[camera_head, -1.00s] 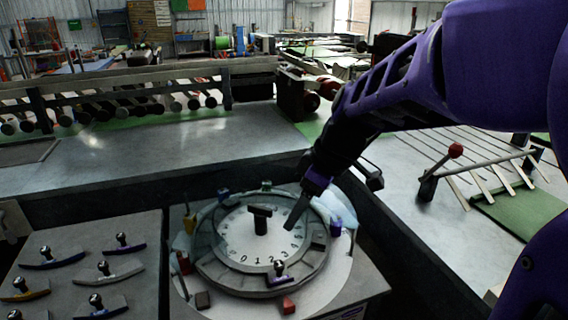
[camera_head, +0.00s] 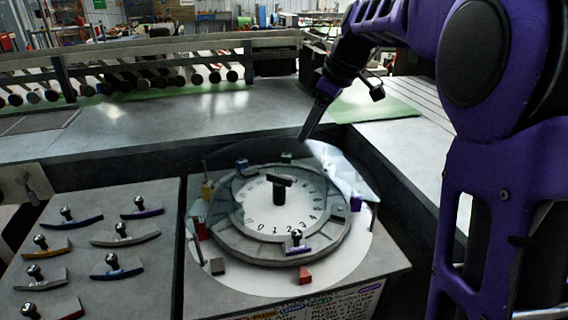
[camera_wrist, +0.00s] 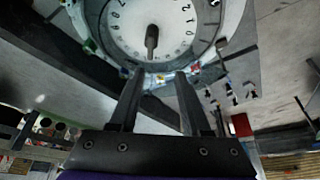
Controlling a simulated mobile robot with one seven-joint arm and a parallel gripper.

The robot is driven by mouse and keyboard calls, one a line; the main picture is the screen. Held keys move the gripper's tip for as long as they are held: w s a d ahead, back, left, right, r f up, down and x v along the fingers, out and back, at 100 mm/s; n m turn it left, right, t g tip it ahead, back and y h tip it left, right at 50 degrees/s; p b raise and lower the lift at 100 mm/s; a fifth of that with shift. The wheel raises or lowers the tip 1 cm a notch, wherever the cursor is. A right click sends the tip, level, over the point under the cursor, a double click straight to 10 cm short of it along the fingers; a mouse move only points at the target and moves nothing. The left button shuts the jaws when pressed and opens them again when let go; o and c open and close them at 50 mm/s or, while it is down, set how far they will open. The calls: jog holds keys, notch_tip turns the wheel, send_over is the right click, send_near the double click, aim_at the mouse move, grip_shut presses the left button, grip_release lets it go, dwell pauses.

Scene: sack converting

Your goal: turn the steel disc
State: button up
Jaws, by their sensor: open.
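The steel disc (camera_head: 238,234) is a round grey ring with slots on a pale base, around a white dial with numerals (camera_head: 254,207). A dark T-shaped handle (camera_head: 279,190) stands upright at the dial's centre. A purple-based block with a black knob (camera_head: 297,243) sits on the ring's near side. My gripper (camera_head: 303,138) is above and behind the disc, apart from the handle and empty. In the wrist view my gripper (camera_wrist: 157,77) has its two fingers spread, with the handle (camera_wrist: 152,40) beyond their tips.
Small coloured blocks, including a red one (camera_head: 304,275) and a purple one (camera_head: 355,203), stand around the disc. A clear, tilted sheet (camera_head: 338,168) is at its back right. A panel at left (camera_head: 140,270) holds several knobbed curved pieces. The grey bench behind (camera_head: 200,125) is largely clear.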

aim_at(279, 175)
jog(key=w+b+x, duration=0.1)
jog(key=x, duration=0.5)
jog(key=b+x, duration=0.1)
jog(key=x, duration=0.4)
jog(key=w+b+x, duration=0.1)
jog(key=x, duration=0.5)
jog(key=shift+w+a, duration=0.2)
jog(key=shift+w, duration=0.2)
grip_shut()
dwell(0.8)
